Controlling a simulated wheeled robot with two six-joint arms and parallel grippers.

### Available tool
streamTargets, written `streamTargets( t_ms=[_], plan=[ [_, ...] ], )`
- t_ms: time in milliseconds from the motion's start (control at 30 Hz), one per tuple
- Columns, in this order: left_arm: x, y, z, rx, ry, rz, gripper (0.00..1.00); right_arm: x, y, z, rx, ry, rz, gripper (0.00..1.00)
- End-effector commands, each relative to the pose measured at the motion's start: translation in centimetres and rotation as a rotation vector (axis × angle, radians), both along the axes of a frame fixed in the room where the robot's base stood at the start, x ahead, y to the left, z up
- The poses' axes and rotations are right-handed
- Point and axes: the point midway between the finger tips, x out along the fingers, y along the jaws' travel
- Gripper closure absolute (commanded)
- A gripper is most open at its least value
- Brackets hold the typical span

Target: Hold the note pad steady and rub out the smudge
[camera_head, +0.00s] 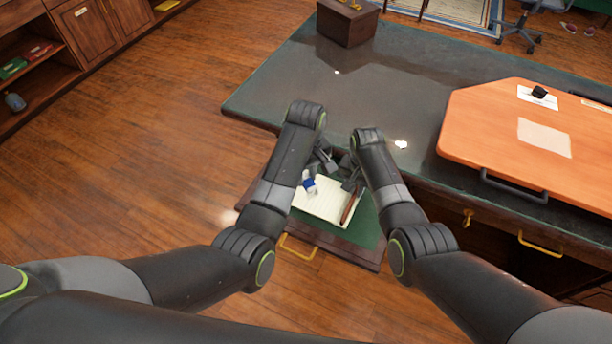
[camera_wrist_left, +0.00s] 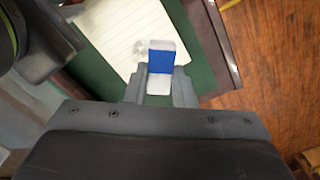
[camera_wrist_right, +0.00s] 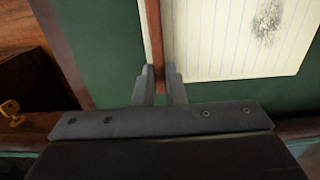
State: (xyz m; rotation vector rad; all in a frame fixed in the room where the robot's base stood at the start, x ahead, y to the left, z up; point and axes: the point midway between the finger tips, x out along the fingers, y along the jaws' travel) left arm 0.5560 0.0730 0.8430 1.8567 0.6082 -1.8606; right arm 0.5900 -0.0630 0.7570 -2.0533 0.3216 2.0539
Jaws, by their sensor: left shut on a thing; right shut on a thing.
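The cream lined note pad (camera_head: 322,207) lies on the green lining of an open drawer (camera_head: 367,228). A brown strip (camera_wrist_right: 156,40) runs along one edge of the pad. My right gripper (camera_wrist_right: 160,88) is shut on this strip at the pad's edge. My left gripper (camera_wrist_left: 158,88) is shut on a blue and white eraser (camera_wrist_left: 160,58), held over the pad. Whether the eraser touches the paper is unclear.
The drawer has a gold handle (camera_head: 297,247). The dark desk top (camera_head: 390,85) lies beyond, with a wooden box (camera_head: 346,24) at its far end. An orange board (camera_head: 485,125) with a black handle and papers is on the right. Open floor lies left.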

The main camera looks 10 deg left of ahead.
Motion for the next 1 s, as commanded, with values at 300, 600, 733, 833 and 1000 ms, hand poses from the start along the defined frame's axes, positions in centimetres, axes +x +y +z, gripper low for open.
streamTargets(
  t_ms=[300, 600, 733, 833, 1000],
  plan=[
    [0.0, 0.0, 0.0, 0.0, 0.0, 0.0, 0.95, 0.0, 0.0, 0.0, 0.001, 0.001, 0.0, 1.0],
    [0.0, 0.0, -1.7, 0.001, 0.002, 0.0, 0.95, 0.0, 0.0, 0.0, 0.001, 0.001, 0.0, 1.0],
    [0.0, 0.0, -3.2, 0.002, 0.001, 0.0, 0.95, 0.0, 0.0, 0.0, 0.001, 0.001, 0.0, 1.0],
    [0.0, 0.0, -4.3, 0.002, 0.0, 0.0, 0.95, 0.0, 0.0, 0.0, 0.001, 0.001, 0.0, 1.0],
    [0.0, 0.0, -5.8, 0.003, 0.0, 0.0, 0.95, 0.0, 0.0, 0.0, 0.001, 0.001, 0.0, 1.0]
  ],
)
